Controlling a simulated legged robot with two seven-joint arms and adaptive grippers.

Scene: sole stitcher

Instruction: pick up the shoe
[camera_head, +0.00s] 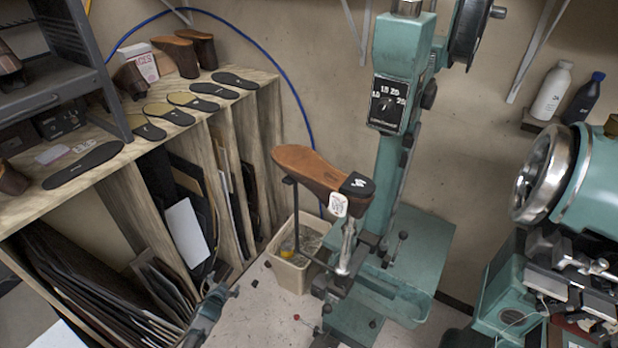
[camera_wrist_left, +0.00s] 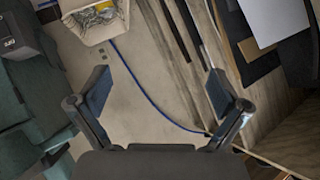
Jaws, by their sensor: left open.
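The shoe (camera_head: 305,167) is brown with a black heel piece and a white tag. In the head view it sits sole up on the post of the green stitching machine (camera_head: 392,180), toe pointing left. My left gripper (camera_head: 218,298) is low at the bottom of the head view, below and left of the shoe and apart from it. In the left wrist view my left gripper (camera_wrist_left: 158,90) is open, with nothing between its fingers. I cannot make out the shoe in that view. My right gripper is not in view.
A wooden shelf unit (camera_head: 125,198) with black soles on top stands at the left. A cream bin (camera_head: 291,276) is on the floor below the shoe; it also shows in the wrist view (camera_wrist_left: 88,33). Another green machine (camera_head: 590,190) stands at the right. A blue hose (camera_head: 265,52) crosses the wall.

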